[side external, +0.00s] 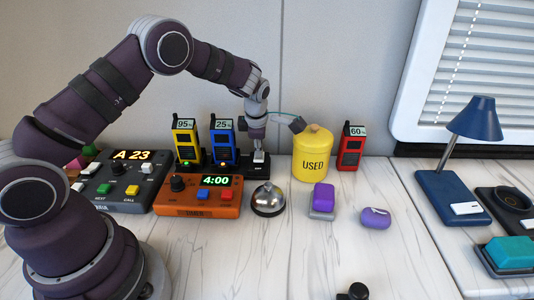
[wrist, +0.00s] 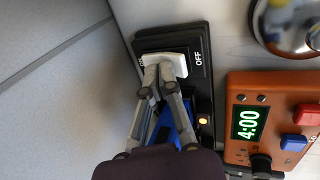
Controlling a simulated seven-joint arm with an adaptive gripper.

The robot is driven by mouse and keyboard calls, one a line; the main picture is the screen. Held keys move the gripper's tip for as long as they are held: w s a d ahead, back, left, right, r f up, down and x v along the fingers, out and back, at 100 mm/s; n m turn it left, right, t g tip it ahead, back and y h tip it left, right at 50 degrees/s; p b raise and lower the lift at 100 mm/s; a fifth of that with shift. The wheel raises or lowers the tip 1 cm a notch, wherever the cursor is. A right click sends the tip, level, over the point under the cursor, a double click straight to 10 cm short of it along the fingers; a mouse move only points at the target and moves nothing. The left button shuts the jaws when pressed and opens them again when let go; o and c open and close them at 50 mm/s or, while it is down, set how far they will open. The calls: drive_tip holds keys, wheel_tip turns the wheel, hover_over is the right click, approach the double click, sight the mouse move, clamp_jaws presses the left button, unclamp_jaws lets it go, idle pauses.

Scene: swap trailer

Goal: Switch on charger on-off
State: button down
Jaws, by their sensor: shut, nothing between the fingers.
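The charger (side external: 256,169) is a black strip along the wall, with a yellow radio (side external: 186,140) reading 95% and a blue radio (side external: 223,141) reading 25% standing in it. Its white on-off switch (side external: 259,156) is at the right end. In the wrist view the switch (wrist: 172,63) sits on a black plate (wrist: 199,41) with OFF printed on one side; the label at the opposite end is partly hidden. My gripper (wrist: 158,72) is shut and empty, its tips at the switch on the side away from OFF. I cannot tell whether they touch. An orange lamp (wrist: 203,121) glows on the charger.
An orange timer (side external: 198,197) reading 4:00 and a silver bell (side external: 268,199) stand in front. A yellow USED canister (side external: 313,155) and a red radio (side external: 350,147) are to the right. The grey wall (wrist: 60,70) is close behind. A ticket console (side external: 118,179) stands left.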

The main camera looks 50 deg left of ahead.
drive_tip(key=shift+r, duration=0.1)
wheel_tip(320, 180, up, 14)
drive_tip(key=shift+s+d, duration=0.35)
